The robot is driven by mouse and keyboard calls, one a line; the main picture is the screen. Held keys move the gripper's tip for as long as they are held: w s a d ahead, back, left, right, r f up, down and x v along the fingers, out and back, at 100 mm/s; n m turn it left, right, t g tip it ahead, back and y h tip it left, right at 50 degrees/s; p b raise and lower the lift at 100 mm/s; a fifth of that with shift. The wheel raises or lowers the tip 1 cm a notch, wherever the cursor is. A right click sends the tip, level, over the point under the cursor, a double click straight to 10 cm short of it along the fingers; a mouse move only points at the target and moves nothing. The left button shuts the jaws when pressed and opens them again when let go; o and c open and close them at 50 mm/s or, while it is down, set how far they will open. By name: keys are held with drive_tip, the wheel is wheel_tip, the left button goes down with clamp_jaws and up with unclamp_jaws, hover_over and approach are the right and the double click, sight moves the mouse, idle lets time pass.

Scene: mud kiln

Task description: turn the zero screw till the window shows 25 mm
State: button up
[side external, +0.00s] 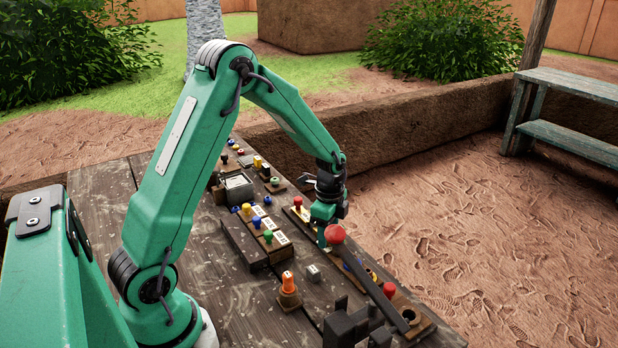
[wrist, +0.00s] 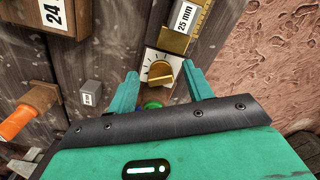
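A brass knob (wrist: 160,73) with a ridged grip sits on a white dial with black ticks, in the upper middle of the wrist view; I take it as the zero screw. Above it, a white label reading "25 mm" (wrist: 185,17) lies beside a brass scale (wrist: 204,12); I cannot tell whether this label is the window. My gripper (wrist: 159,70) is open, its green fingers left and right of the knob with gaps on both sides. In the side external view my gripper (side external: 325,212) points down over the board, and the knob cannot be made out there.
A red ball-topped lever (side external: 335,233) stands close in front of my gripper. An orange peg (side external: 288,283) and a small grey block (side external: 313,272) stand on the wooden table (side external: 235,300). Blocks with coloured knobs (side external: 268,236) stand left of my gripper.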

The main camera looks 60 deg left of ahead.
drive_tip(key=shift+r, duration=3.9)
drive_tip(key=shift+r, duration=0.1)
drive_tip(key=shift+s+d+r, duration=0.25)
drive_tip(key=shift+r, duration=0.25)
drive_tip(key=s+d+r+n+t, duration=0.2)
drive_tip(key=s+d+r+n, duration=0.2)
drive_tip(key=s, duration=0.6)
drive_tip(key=s+d+r+n+t, duration=0.3)
drive_tip(key=s+d+r+n, duration=0.2)
drive_tip(key=s+r+n, duration=0.3)
drive_tip(key=shift+s+d+r+t, duration=0.15)
drive_tip(key=shift+s+r+t, duration=0.15)
drive_tip(key=shift+s+r, duration=0.55)
